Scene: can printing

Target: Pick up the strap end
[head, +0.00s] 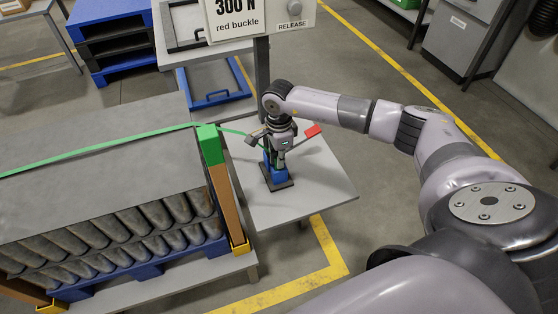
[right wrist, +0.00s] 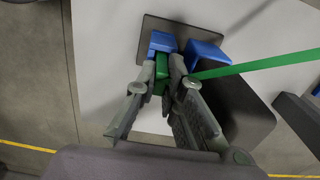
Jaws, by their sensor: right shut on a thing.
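My right gripper (head: 277,150) is low over the small grey table, pointing down at a blue holder (head: 279,175) on a dark base plate. In the right wrist view its fingers (right wrist: 162,72) are shut on a green strap end (right wrist: 161,60), which sits between blue blocks (right wrist: 205,52). The green strap (head: 95,150) runs across the top of the grey stack, over a green corner piece (head: 210,146), and towards the gripper. A red piece (head: 313,131) shows just right of the gripper; the gripper partly hides what joins it. My left gripper is out of view.
The grey stack with rows of dark rounded items (head: 105,228) stands on a blue pallet at the left. The small table (head: 325,185) is mostly bare. A sign reading "300 N red buckle" (head: 235,15) stands behind on a post.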

